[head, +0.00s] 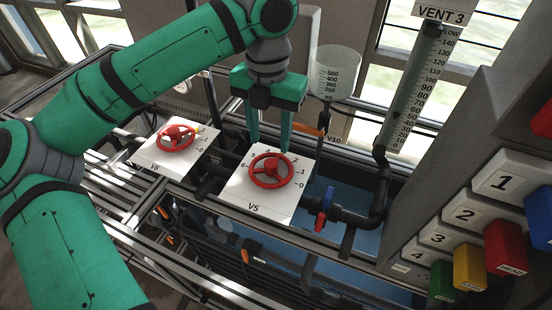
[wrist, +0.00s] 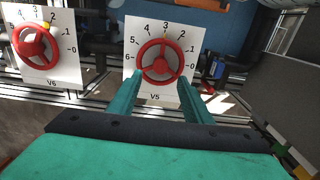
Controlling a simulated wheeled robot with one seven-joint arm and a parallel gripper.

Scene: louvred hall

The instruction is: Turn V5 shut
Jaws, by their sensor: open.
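V5 is a red handwheel (head: 271,170) on a white plate (head: 258,207) with a numbered scale. In the wrist view the V5 wheel (wrist: 160,60) faces me, with a small yellow mark at its top near the 3. My green gripper (head: 270,143) hangs over the plate, behind the wheel as the head view shows it. In the wrist view the fingers of my gripper (wrist: 161,80) are spread apart, their tips at either side of the wheel's lower rim.
The V6 red wheel (head: 176,137) on its own plate is to the left. A blue-handled valve (head: 328,200) on dark pipes is to the right of V5. A clear funnel (head: 338,72) and the VENT 3 tube stand behind. A grey panel with coloured blocks (head: 506,248) bounds the right.

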